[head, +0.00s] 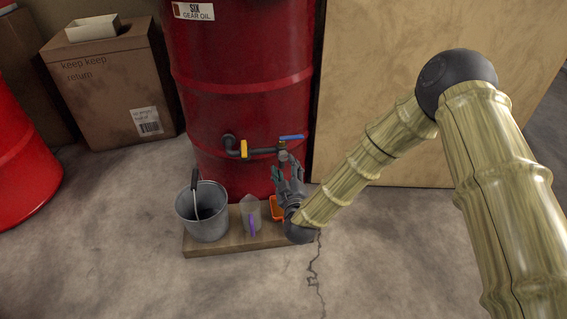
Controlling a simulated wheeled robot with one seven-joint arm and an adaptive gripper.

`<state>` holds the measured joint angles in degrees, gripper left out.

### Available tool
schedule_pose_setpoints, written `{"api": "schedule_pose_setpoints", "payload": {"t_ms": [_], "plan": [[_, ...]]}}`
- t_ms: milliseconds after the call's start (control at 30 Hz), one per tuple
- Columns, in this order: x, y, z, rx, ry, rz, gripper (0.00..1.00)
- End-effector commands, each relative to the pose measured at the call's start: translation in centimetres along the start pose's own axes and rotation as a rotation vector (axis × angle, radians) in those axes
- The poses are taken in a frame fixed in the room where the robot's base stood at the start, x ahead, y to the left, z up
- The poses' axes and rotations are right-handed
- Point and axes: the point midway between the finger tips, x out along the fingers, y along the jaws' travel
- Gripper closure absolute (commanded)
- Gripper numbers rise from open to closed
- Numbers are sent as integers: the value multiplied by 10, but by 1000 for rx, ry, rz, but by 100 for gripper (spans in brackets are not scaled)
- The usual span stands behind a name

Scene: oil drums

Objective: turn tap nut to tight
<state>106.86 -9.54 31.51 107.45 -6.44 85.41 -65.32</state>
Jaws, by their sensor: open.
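A red oil drum (240,85) labelled "SIX GEAR OIL" stands at the centre. A dark pipe comes out of its front, with a yellow part (244,149) on it and a tap with a blue lever (291,137) at its right end. My gripper (286,167) is just below the tap, pointing up towards it, and is open. The tap nut is too small to make out clearly, and my gripper partly covers the area under the tap. I cannot tell whether the fingers touch the tap.
A low wooden board (194,244) holds a metal bucket (205,222), a clear jug (250,208) with something purple, and an orange item (276,207) partly behind my arm. A cardboard box (112,95) stands left, a wooden panel (420,60) right. The front floor is clear.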

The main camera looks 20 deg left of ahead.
Motion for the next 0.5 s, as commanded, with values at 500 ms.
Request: {"api": "schedule_pose_setpoints", "payload": {"t_ms": [500], "plan": [[50, 0, 0, 1, -1, -1, 50]]}}
